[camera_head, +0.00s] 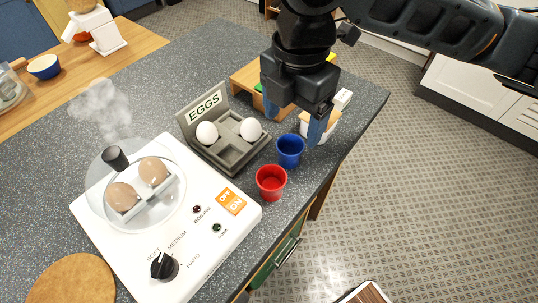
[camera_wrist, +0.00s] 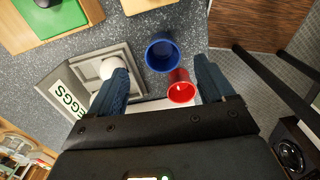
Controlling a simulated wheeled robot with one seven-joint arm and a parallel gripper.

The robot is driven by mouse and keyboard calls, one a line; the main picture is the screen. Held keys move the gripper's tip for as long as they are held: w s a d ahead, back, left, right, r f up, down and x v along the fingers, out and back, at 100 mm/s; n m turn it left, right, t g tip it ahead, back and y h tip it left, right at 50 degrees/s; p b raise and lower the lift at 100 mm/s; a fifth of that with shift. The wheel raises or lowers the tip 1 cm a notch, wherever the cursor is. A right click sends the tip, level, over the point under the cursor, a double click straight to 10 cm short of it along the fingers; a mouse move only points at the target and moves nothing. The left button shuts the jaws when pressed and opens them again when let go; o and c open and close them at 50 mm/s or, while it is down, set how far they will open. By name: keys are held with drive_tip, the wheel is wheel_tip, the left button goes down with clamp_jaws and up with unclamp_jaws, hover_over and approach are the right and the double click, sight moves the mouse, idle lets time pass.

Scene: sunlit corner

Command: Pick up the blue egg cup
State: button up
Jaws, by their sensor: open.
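The blue egg cup (camera_head: 290,151) stands upright near the right edge of the dark speckled counter, just behind the red egg cup (camera_head: 271,182). My gripper (camera_head: 294,118) is open, with its blue fingers pointing down above and behind the blue cup. In the wrist view the blue egg cup (camera_wrist: 162,54) lies beyond the fingertips, between their lines. The red egg cup (camera_wrist: 181,87) shows between the fingers of my gripper (camera_wrist: 161,80). Nothing is held.
The grey egg holder (camera_head: 226,157) with two white eggs stands left of the cups. A white egg cooker (camera_head: 232,222) with two brown eggs is in front. The counter edge is near on the right.

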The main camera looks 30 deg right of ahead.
sight(290, 148)
drive_tip(key=shift+a+f, duration=0.2)
drive_tip(key=shift+f, duration=0.2)
drive_tip(key=shift+a+f, duration=0.1)
drive_tip(key=shift+f, duration=0.75)
drive_tip(key=shift+s+f+b, duration=0.2)
drive_tip(key=shift+f+b, duration=0.5)
drive_tip(key=shift+f, duration=1.9)
drive_tip(key=shift+c, duration=0.5)
drive_tip(key=c, duration=1)
